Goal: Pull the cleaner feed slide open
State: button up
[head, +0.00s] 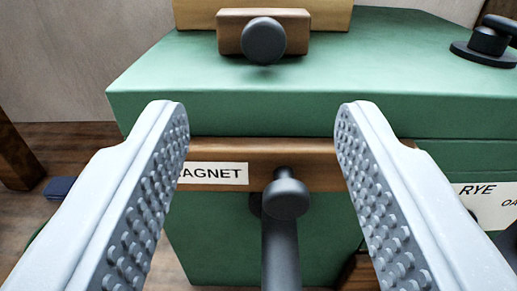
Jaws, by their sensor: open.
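A small wooden slide front (232,32) with a round dark knob (264,40) sits on a yellowish wooden box at the top of the head view. No label shows on it, so I cannot confirm it is the cleaner feed slide. My gripper (262,112) is open and empty, with its two studded fingers spread wide. The fingertips appear lower in the picture than this knob, one to each side of it. Nothing is between the pads that I can see touching them.
The yellowish box stands on a green cabinet (300,100). Below is a brown wooden strip with a label ending "AGNET" (215,173) and a dark knob (286,198) above a dark bar (281,255). A black fitting (488,42) stands at upper right, above a "RYE" label (485,200).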

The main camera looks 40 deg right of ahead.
jog(key=shift+v, duration=2.25)
jog(key=shift+w+f, duration=0.1)
